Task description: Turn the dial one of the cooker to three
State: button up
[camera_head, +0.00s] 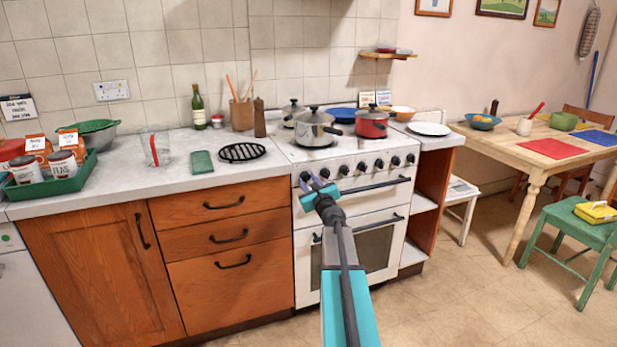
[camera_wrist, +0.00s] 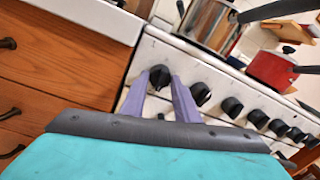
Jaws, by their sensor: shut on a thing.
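The white cooker (camera_head: 300,222) stands in the middle of the head view, with a row of several black dials along its front panel. Dial one, the leftmost (camera_wrist: 159,74), sits between the two purple fingers of my gripper (camera_wrist: 163,82) in the wrist view. My gripper (camera_head: 311,184) is shut on this dial, reaching it from the front. The fingers partly cover the dial and hide its lower part. The dial's pointer and any number marks are too small to read. The second dial (camera_wrist: 200,93) is just right of the right finger, apart from it.
A steel pot (camera_head: 316,131) and a red pot (camera_head: 371,127) stand on the hob above the dials. An oven door handle (camera_head: 375,184) runs below the panel. Wooden drawers (camera_head: 225,235) adjoin on the left. The floor to the right is open before the dining table (camera_head: 540,147).

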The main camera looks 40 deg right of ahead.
jog(key=shift+m+p, duration=0.35)
jog(key=shift+m, duration=0.25)
jog(key=o, duration=1)
jog(key=shift+o, duration=0.2)
jog(key=shift+s, duration=0.1)
jog(key=v, duration=1.3)
jog(key=shift+s, duration=0.3)
jog(key=shift+a, duration=0.15)
